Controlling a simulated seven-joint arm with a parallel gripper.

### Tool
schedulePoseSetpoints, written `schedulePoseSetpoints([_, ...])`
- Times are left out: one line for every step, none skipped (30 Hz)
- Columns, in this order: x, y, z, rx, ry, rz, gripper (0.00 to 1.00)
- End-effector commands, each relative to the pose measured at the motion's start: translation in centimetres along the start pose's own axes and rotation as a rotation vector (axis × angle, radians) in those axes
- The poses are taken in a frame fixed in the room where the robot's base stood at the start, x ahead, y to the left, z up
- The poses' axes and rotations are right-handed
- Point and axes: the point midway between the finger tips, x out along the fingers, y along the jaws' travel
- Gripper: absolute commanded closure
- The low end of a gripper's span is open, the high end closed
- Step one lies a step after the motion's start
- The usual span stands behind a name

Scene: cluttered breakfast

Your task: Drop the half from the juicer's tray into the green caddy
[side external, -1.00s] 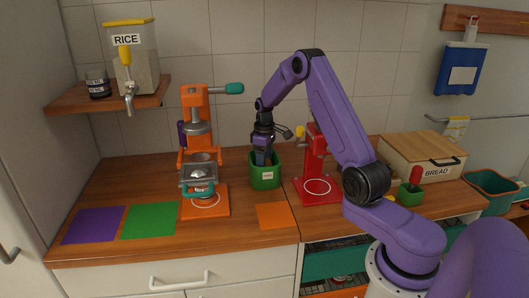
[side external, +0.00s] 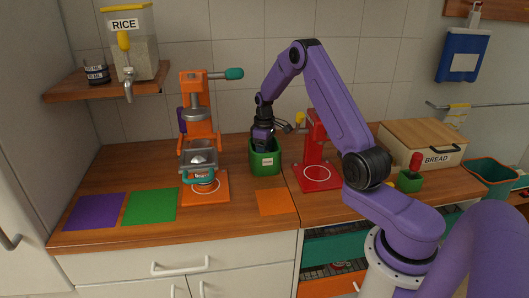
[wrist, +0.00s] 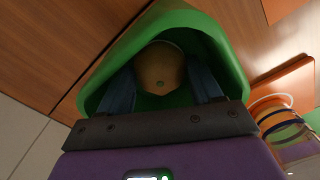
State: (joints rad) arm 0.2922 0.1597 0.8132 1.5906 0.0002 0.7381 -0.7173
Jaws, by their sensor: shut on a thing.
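The green caddy (side external: 265,163) stands on the counter between the orange juicer (side external: 198,125) and a red press. My gripper (side external: 263,143) points down into it, its fingers hidden by the caddy wall in the side view. In the wrist view, the blue fingers (wrist: 162,88) reach inside the green caddy (wrist: 215,38) and are shut on the tan, rounded half (wrist: 160,62). The half is inside the caddy's mouth; whether it touches the bottom cannot be told. The juicer's tray (side external: 198,160) sits at the front of the juicer.
The red press (side external: 318,150) stands close to the caddy's right. An orange mat (side external: 274,201) lies in front, with green (side external: 150,206) and purple (side external: 95,211) mats at left. The bread box (side external: 425,143) is at the right.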

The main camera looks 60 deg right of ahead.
Motion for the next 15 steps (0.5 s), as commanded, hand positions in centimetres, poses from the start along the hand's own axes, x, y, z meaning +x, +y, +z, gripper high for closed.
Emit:
schedulePoseSetpoints([0.11,0.01,0.00,0.000,0.000,0.000,0.65])
schedulePoseSetpoints([0.17,0.01,-0.01,0.000,0.000,0.000,0.65])
schedulePoseSetpoints([0.25,0.01,-0.01,0.000,0.000,0.000,0.65])
schedulePoseSetpoints([0.31,0.01,-0.01,0.000,0.000,0.000,0.65])
schedulePoseSetpoints([0.37,0.01,-0.01,0.000,0.000,0.000,0.65])
schedulePoseSetpoints([0.46,0.01,-0.02,0.000,0.000,0.000,0.65])
schedulePoseSetpoints([0.52,0.02,-0.02,0.000,0.001,0.001,0.65])
schedulePoseSetpoints([0.58,0.02,-0.02,0.000,0.001,0.001,0.65])
schedulePoseSetpoints([0.67,0.02,-0.03,0.000,0.001,0.001,0.65])
schedulePoseSetpoints([0.74,0.02,-0.03,0.000,0.001,0.001,0.65])
schedulePoseSetpoints([0.80,0.02,-0.03,0.000,0.001,0.001,0.65])
schedulePoseSetpoints([0.90,0.02,-0.02,0.000,0.001,0.001,0.65])
schedulePoseSetpoints([0.97,0.02,-0.02,0.000,0.001,0.001,0.65])
schedulePoseSetpoints([1.03,0.02,-0.02,0.000,0.000,0.000,0.65])
schedulePoseSetpoints([0.99,0.02,-0.03,0.000,0.001,0.001,0.22])
